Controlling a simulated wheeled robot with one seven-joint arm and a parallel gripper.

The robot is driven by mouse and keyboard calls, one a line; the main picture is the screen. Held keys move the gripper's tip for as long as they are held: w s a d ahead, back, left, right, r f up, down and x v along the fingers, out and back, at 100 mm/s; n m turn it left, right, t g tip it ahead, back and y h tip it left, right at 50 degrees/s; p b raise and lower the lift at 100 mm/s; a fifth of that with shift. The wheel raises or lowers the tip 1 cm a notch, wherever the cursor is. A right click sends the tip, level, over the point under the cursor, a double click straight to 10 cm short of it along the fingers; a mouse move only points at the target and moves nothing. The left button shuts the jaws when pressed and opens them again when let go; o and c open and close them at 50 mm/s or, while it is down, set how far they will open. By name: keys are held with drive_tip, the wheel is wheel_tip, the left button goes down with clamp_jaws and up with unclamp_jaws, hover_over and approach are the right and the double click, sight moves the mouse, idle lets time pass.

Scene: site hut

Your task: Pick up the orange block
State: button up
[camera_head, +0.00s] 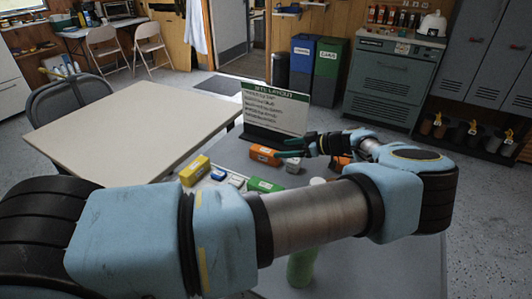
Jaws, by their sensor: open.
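An orange block (264,155) with a pale label lies on the grey table (228,150), in front of the sign's dark base. Another orange thing (340,162) shows partly below my wrist; my arm hides much of it. My gripper (285,148) reaches in from the right, pointing left, its dark fingers just right of the labelled orange block and seemingly above it. It is open, and I see nothing held in it. Whether the fingers touch the block cannot be told.
Yellow (194,171), blue (218,174) and green (265,185) blocks lie left and nearer, with small pale ones among them. A white sign (274,108) stands behind. A green bottle (302,268) is partly hidden by my arm. A bare beige table (135,130) is left.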

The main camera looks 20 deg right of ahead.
sight(266, 150)
drive_tip(key=p+x, duration=0.3)
drive_tip(key=x, duration=0.2)
drive_tip(key=shift+a+r+p, duration=0.2)
drive_tip(key=shift+a+p, duration=0.1)
drive_tip(key=shift+p, duration=0.05)
drive_tip(key=shift+w+a+f, duration=0.25)
drive_tip(key=shift+w+f, duration=0.1)
drive_tip(key=shift+f, duration=0.05)
clamp_jaws()
